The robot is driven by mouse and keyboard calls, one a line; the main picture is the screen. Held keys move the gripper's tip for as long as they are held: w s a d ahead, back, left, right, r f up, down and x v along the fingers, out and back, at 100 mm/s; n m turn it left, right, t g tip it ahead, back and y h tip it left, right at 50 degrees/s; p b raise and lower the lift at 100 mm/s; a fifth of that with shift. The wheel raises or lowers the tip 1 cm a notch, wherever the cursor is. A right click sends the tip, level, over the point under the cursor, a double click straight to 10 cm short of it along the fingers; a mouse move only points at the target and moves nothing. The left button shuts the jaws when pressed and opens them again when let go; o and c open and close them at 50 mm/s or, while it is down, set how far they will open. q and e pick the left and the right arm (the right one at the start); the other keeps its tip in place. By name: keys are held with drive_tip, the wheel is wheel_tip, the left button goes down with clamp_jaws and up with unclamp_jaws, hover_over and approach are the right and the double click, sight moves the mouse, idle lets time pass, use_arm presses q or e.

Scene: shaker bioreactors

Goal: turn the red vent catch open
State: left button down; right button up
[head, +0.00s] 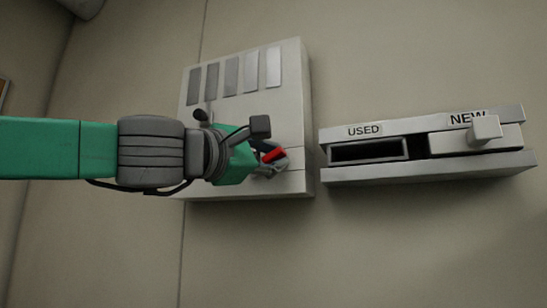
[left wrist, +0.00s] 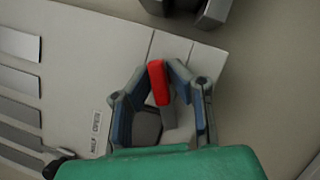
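The red vent catch (head: 272,154) is on the lower right part of a pale wall panel (head: 295,120). It also shows in the left wrist view (left wrist: 158,84) as a red bar, slightly tilted from upright. My left gripper (head: 270,152) reaches it from the left. In the left wrist view, the left gripper's fingers (left wrist: 160,70) lean inward on both sides of the red bar, and their tips appear to touch it. In the head view, the gripper hides part of the catch and panel. My right gripper is not in view.
The panel has several grey slats (head: 231,74) along its top. To its right, a wall-mounted holder has an open slot (head: 368,151) under "USED" and a pale block with a knob (head: 485,130) under "NEW". The wall below is clear.

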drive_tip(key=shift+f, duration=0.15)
use_arm(q)
drive_tip(key=shift+f+n+t+b, duration=0.1)
drive_tip(key=shift+n+t+b, duration=0.2)
drive_tip(key=shift+n+b, duration=0.35)
drive_tip(key=n+t+y+b, duration=0.1)
drive_tip(key=n+b, duration=0.3)
drive_tip(key=n+t+y+b, duration=0.1)
drive_tip(key=n+t+b, duration=0.1)
drive_tip(key=b, duration=0.3)
drive_tip(key=n+t+y+b, duration=0.1)
drive_tip(key=n+b, duration=0.3)
drive_tip(key=n, duration=0.1)
drive_tip(key=shift+a+n+t, duration=0.1)
drive_tip(key=shift+n+t, duration=0.2)
drive_tip(key=shift+n, duration=0.05)
drive_tip(key=shift+r+n+t+y+b, duration=0.3)
drive_tip(key=shift+n+y+b, duration=0.2)
drive_tip(key=shift+n+b, duration=0.35)
drive_tip(key=shift+n+t+y+b, duration=0.3)
drive_tip(key=shift+n+y+b, duration=0.25)
drive_tip(key=shift+n, duration=0.5)
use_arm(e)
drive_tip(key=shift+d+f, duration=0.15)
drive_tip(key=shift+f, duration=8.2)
use_arm(q)
drive_tip(key=shift+w, duration=0.1)
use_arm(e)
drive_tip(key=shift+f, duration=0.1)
